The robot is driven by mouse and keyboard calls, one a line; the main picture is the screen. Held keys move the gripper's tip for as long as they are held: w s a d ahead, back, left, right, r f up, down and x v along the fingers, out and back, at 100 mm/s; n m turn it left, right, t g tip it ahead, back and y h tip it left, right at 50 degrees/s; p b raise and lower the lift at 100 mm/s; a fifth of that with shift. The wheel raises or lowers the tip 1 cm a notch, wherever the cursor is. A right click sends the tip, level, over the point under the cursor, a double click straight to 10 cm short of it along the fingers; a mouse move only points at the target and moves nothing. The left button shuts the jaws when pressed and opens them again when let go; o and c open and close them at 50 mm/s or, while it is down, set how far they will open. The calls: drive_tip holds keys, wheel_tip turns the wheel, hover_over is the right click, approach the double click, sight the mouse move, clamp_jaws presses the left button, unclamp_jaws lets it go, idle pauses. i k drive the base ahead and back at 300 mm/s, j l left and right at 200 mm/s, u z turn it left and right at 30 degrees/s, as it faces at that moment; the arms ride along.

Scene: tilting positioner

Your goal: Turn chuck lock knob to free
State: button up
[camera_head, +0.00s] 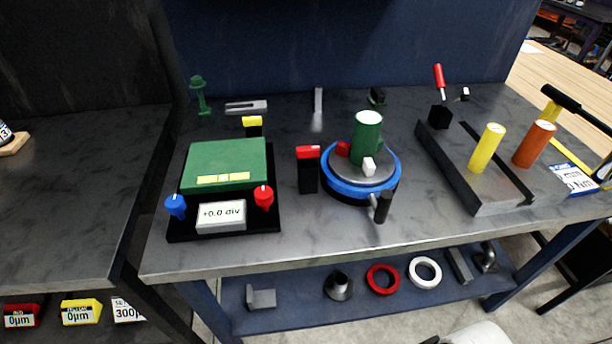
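The round chuck has a blue ring (335,187) and a grey top disc (343,170). A green cylinder (367,135) stands upright on it, with a red block (343,148) and a white block (369,167) beside it. A black handle (383,206) on a light pin is at the chuck's front right edge. A black post with a red top (307,153) stands just left of the chuck. I cannot tell which part is the chuck lock knob, and no free or locked marking is legible. My gripper is not in view.
Left of the chuck is a green-topped unit (222,160) with a blue knob (176,205), a red knob (263,197) and a "+0.0 div" display (221,216). A grey slotted block (467,173) with yellow and orange cylinders stands right. The bench front edge is mostly clear.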

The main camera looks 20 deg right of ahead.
sight(307, 154)
drive_tip(key=i+l+u, duration=0.1)
drive_tip(key=l+u, duration=0.6)
